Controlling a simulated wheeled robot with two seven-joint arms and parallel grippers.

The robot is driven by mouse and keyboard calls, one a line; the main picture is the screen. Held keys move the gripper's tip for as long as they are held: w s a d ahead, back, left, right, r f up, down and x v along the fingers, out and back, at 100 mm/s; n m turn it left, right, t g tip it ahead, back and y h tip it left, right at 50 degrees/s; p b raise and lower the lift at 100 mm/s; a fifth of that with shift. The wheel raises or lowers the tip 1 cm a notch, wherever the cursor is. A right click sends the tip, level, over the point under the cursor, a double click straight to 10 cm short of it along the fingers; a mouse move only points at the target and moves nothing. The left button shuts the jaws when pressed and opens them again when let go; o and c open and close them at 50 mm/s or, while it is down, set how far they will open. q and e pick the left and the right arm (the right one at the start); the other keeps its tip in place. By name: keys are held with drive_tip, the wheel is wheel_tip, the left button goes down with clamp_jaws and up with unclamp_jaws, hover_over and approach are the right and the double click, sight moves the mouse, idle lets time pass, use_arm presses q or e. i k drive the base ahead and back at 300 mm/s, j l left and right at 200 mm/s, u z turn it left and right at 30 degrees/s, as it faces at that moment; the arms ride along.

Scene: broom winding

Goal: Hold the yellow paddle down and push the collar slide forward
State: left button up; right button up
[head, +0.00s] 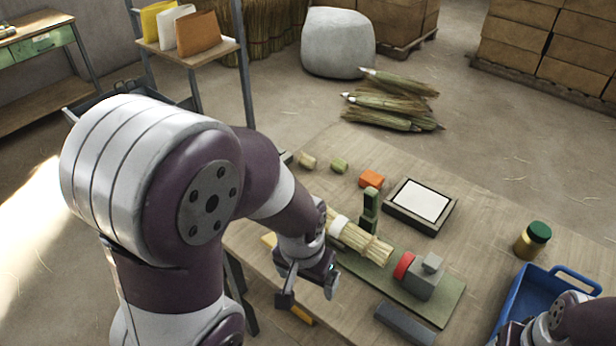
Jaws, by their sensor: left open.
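The yellow paddle shows as a yellow strip (302,315) at the near edge of the workbench, below my left gripper (309,292); another yellow piece shows left of the wrist, and the part between is hidden. My left gripper is open with its fingers apart, pointing down over the strip. I cannot tell whether it touches it. A straw bundle (366,243) with a pale band lies on a green base plate (440,305), beside a dark green post (370,207). The collar slide, a grey block (428,280) with a red ring (404,265), stands at the bundle's right end.
A framed white panel (420,202), an orange block (371,179) and small pieces lie behind the fixture. A grey bar (405,324) lies in front. A green-lidded jar (532,240) and a blue bin (540,290) are right, near my right arm.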

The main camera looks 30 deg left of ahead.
sight(421, 276)
drive_tip(key=j+u, duration=0.15)
drive_tip(key=u, duration=0.95)
drive_tip(key=z, duration=1.3)
drive_tip(key=k+j+z, duration=0.1)
drive_tip(key=j, duration=0.4)
drive_tip(key=k+j+z, duration=0.1)
drive_tip(key=j, duration=0.4)
